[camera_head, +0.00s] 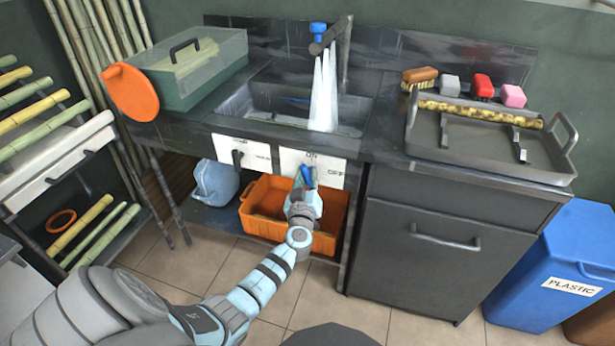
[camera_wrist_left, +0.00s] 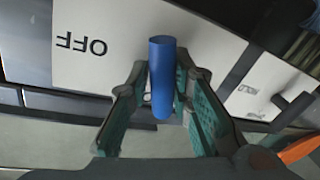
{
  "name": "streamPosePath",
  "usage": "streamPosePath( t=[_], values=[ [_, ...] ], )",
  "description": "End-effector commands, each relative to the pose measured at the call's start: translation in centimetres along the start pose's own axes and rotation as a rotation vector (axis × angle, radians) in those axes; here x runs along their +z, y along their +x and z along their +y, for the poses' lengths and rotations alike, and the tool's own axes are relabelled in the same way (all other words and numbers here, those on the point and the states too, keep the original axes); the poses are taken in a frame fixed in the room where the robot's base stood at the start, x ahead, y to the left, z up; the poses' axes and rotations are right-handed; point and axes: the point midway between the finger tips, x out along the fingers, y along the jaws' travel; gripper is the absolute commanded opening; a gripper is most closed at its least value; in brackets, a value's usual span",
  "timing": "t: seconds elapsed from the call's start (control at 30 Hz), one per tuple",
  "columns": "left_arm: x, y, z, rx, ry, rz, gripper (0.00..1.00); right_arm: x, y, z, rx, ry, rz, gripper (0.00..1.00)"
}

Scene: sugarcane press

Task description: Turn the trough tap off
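White water streams (camera_head: 323,95) fall from the tap spout (camera_head: 330,38) into the dark trough sink (camera_head: 250,103). A white panel (camera_head: 291,160) on the sink front is marked OFF on its right side, with another small mark at its top. A blue lever (camera_wrist_left: 162,80) sticks out from this panel. My left gripper (camera_head: 306,178) is at the panel. My right gripper is in neither view.
A second white panel (camera_head: 253,153) with a black lever (camera_head: 237,158) is to the left. An orange crate (camera_head: 262,227) and a pale blue jug (camera_head: 214,182) are below.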

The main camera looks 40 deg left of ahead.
Motion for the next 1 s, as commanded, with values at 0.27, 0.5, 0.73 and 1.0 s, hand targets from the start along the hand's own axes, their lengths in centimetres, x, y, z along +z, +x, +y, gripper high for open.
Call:
streamPosePath(
  t=[0.27, 0.5, 0.73, 1.0],
  values=[
    [0.0, 0.0, -0.1, -0.003, -0.012, -0.003, 0.00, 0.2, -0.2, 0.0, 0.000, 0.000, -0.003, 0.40],
    [-0.2, -0.1, 0.0, -0.009, -0.090, -0.020, 0.00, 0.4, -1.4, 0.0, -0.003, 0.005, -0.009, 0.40],
    [-0.4, -0.1, 0.1, -0.023, -0.251, -0.053, 0.00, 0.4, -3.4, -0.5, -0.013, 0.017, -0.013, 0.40],
    [-0.3, -0.1, 0.0, -0.044, -0.497, -0.103, 0.00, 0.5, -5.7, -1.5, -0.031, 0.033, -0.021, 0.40]
  ],
)
